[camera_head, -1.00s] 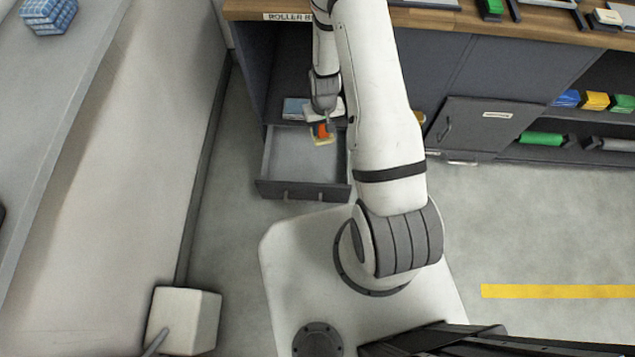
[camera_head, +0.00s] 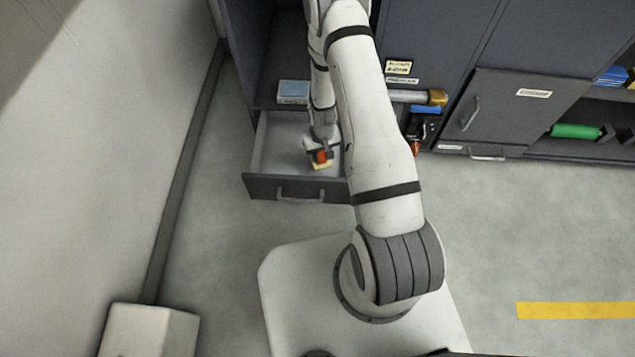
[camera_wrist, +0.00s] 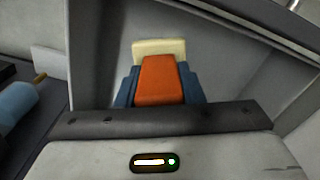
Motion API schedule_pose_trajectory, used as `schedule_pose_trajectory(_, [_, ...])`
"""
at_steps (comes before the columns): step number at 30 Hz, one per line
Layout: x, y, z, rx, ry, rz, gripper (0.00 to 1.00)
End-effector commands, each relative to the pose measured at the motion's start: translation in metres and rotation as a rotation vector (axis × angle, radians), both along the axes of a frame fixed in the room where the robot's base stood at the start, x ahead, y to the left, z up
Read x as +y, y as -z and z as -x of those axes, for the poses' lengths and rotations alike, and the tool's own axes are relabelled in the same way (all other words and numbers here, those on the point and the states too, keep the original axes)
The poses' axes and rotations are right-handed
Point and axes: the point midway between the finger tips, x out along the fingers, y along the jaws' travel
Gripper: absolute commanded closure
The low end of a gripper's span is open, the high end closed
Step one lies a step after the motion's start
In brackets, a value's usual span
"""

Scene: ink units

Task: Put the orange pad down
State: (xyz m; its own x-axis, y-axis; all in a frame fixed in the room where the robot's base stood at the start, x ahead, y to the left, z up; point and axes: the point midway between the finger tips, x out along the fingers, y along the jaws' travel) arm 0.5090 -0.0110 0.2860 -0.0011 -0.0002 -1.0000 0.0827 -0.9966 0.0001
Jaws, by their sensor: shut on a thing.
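The orange pad (camera_wrist: 161,80) shows large in the wrist view, held between the blue fingers of my gripper (camera_wrist: 160,88), with a cream-coloured part at its far end. In the head view the orange pad (camera_head: 320,157) is small, at the end of my arm, over the open drawer (camera_head: 272,150). My gripper (camera_head: 320,150) is shut on it, inside the drawer's outline. I cannot tell whether the pad touches the drawer floor.
A light blue block (camera_head: 293,91) lies on the shelf behind the drawer. A cabinet door (camera_head: 500,112) stands to the right. A green roll (camera_head: 576,131) lies on a low shelf further right. The drawer's left part is bare.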

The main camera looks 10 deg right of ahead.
Motion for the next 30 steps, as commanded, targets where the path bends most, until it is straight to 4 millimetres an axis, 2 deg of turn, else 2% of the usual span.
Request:
schedule_pose_trajectory(5, [0.0, 0.022, 0.0, 0.001, 0.0, 0.0, 0.99])
schedule_pose_trajectory(10, [-0.001, 0.055, 0.001, 0.002, 0.0, 0.0, 0.99])
schedule_pose_trajectory(17, [-0.001, 0.078, 0.0, 0.001, 0.001, 0.0, 0.99])
schedule_pose_trajectory(21, [-0.001, 0.1, 0.0, 0.001, 0.001, 0.0, 0.99])
schedule_pose_trajectory(30, [-0.001, 0.103, 0.0, 0.0, 0.002, 0.0, 0.99])
